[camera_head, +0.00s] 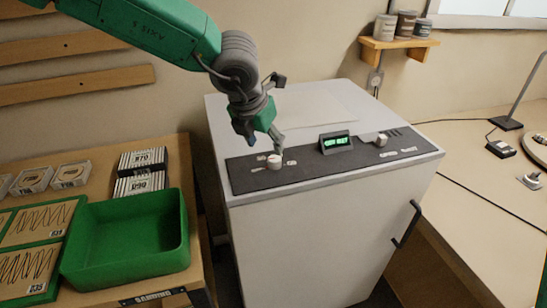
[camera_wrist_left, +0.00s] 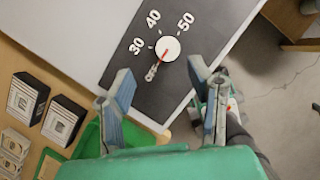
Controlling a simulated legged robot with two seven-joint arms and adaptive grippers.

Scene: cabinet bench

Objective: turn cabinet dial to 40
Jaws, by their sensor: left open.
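The cabinet dial (camera_head: 274,161) is a small round white knob on the dark panel at the left of the cabinet top. In the left wrist view the dial (camera_wrist_left: 168,48) has 30, 40 and 50 printed around its far side and OFF at its near side. Its red mark appears to lie toward OFF. My left gripper (camera_head: 264,146) is just above and behind the dial in the head view. In the wrist view the left gripper (camera_wrist_left: 161,80) is open and empty, its fingers apart on the near side of the dial. My right gripper is not in view.
A lit green display (camera_head: 336,143) and a second white knob (camera_head: 381,140) are on the same panel (camera_head: 310,167). The cabinet door has a dark handle (camera_head: 407,224). A green bin (camera_head: 127,235) and boxes (camera_head: 141,173) stand on the left bench.

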